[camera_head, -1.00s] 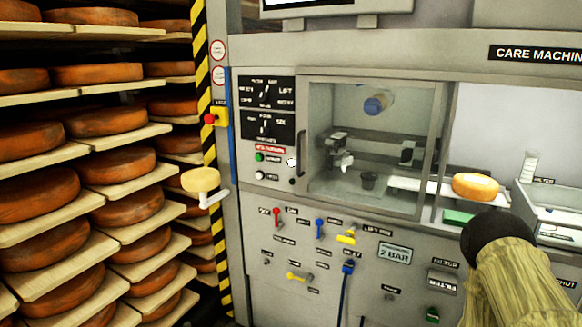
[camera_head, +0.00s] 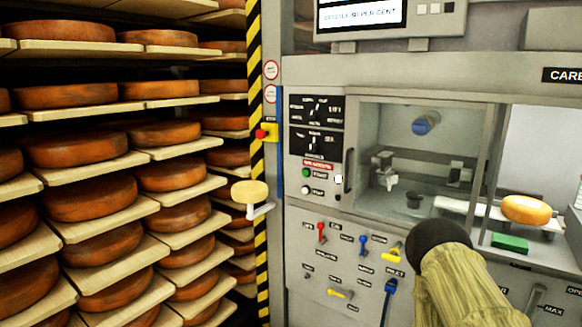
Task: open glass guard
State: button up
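The glass guard (camera_head: 489,150) is a clear pane in a grey frame on the front of the care machine. It stands across the left bay, and a dark upright handle (camera_head: 349,168) is at its left edge. Behind the glass are a blue-ended roller (camera_head: 426,123), a small white fixture and a dark cup. My arm (camera_head: 462,285) reaches in from the lower right and ends in a black rounded end (camera_head: 440,245), below and right of the handle. It appears apart from the guard. No fingers can be made out.
A yellow cheese wheel (camera_head: 526,209) sits in the uncovered right bay, above a green block (camera_head: 510,243). Coloured levers and valves line the lower panel. Left are shelves of orange cheese wheels (camera_head: 92,195), a striped post (camera_head: 258,110) and a pale disc (camera_head: 250,192) on a bracket.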

aim_at(353, 103)
jog(key=u, duration=0.25)
jog(key=i, duration=1.15)
jog(key=z, duration=0.7)
